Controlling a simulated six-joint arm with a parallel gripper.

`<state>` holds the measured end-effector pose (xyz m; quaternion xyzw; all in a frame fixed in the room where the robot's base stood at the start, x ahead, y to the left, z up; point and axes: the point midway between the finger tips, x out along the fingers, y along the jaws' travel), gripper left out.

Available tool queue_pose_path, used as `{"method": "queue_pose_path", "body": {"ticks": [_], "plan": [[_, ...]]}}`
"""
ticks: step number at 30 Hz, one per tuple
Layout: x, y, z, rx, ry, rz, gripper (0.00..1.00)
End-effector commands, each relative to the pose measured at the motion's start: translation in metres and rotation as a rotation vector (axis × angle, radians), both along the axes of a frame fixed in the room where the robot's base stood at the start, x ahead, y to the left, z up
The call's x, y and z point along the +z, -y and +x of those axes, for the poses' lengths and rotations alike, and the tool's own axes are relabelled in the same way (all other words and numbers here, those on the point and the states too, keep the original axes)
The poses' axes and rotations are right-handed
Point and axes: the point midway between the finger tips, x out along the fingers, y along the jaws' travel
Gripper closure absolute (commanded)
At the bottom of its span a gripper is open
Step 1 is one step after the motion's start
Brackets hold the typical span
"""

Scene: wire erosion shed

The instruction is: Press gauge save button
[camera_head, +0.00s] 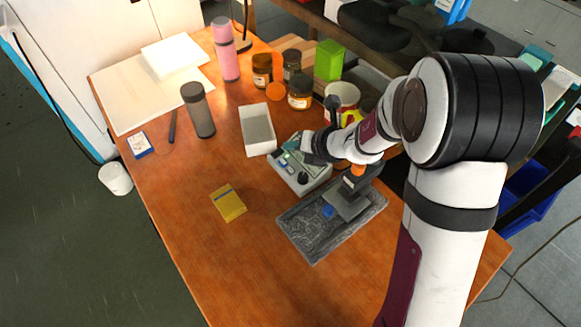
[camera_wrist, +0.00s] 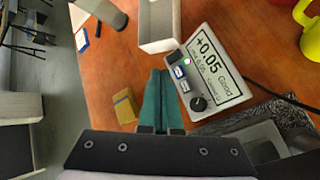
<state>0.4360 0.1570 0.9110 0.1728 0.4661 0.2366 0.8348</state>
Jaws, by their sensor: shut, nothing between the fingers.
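The gauge is a pale box (camera_head: 289,181) on the wooden table, partly hidden by my gripper in the head view. In the wrist view the gauge (camera_wrist: 233,93) shows a display reading "+0.05 Good". Beside the display are two small blue-and-white buttons (camera_wrist: 181,79), a small lit indicator (camera_wrist: 187,62) and a black knob (camera_wrist: 198,104). The button labels are too small to read. My gripper (camera_wrist: 159,72) has teal fingers, shut and empty. They appear just left of the buttons in the wrist view; contact cannot be told. In the head view my gripper (camera_head: 306,147) is over the gauge.
A white open box (camera_head: 258,144) stands close behind the gauge. A grey tray (camera_head: 297,238) with a stand lies in front. A yellow box (camera_head: 228,203) lies to the left. Jars (camera_head: 300,98) and a yellow mug (camera_wrist: 307,38) stand nearby. The front left table is clear.

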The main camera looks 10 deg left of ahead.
Motion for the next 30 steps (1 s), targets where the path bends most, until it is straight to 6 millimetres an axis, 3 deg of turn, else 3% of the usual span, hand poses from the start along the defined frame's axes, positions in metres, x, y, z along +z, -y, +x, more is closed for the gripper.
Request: {"method": "queue_pose_path", "body": {"ticks": [6,13,30], "plan": [[-0.034,0.000,-0.001,0.000,-0.004,-0.001,1.00],[-0.060,0.000,0.000,0.000,-0.001,-0.001,1.00],[-0.068,0.000,0.000,0.000,0.002,-0.002,1.00]]}}
